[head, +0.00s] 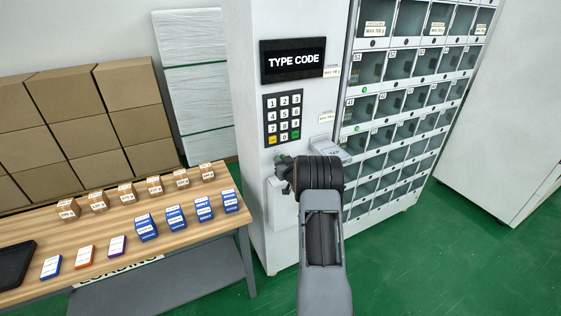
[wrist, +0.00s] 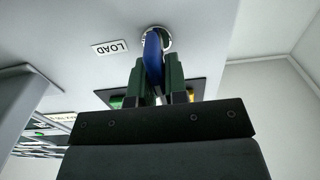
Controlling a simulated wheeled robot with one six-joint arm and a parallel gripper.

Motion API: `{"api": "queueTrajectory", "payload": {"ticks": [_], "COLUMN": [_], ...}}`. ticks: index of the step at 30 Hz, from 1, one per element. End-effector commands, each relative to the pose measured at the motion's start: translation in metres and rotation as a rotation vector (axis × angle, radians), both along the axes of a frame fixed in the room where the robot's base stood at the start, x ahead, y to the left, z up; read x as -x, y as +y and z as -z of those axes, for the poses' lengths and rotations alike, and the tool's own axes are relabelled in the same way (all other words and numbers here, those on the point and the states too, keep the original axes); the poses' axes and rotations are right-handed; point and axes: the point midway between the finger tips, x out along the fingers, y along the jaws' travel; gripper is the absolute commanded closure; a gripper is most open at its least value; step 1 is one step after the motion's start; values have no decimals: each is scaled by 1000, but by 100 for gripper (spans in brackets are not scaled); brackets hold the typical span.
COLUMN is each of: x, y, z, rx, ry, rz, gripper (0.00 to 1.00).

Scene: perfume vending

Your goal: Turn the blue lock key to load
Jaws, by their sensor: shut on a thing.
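In the wrist view the blue lock key (wrist: 153,52) sits in a round silver lock (wrist: 157,38) on the white panel of the vending machine. My gripper (wrist: 155,75) has its two dark green fingers on either side of the key, shut on it. A white label reading LOAD (wrist: 110,47) is to the left of the lock. The machine's display (head: 293,60) reads TYPE CODE.
The keypad (head: 283,117) is on the machine front, above my gripper. The machine's grid of compartments (head: 400,96) is to the right. A wooden table (head: 190,252) with small boxes stands to the left, and stacked cardboard boxes (head: 85,115) are behind it.

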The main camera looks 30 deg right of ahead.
Motion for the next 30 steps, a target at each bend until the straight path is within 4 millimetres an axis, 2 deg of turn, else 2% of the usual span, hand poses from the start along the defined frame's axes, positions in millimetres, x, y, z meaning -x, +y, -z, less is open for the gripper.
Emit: {"api": "queueTrajectory", "payload": {"ticks": [8, 14, 30], "x": [0, 0, 1], "y": [0, -2, -10], "z": [1, 3, 4], "rx": [-25, -125, -619], "ry": [-3, -18, -87], "rz": [0, -1, 0], "gripper": [100, 100, 100]}}
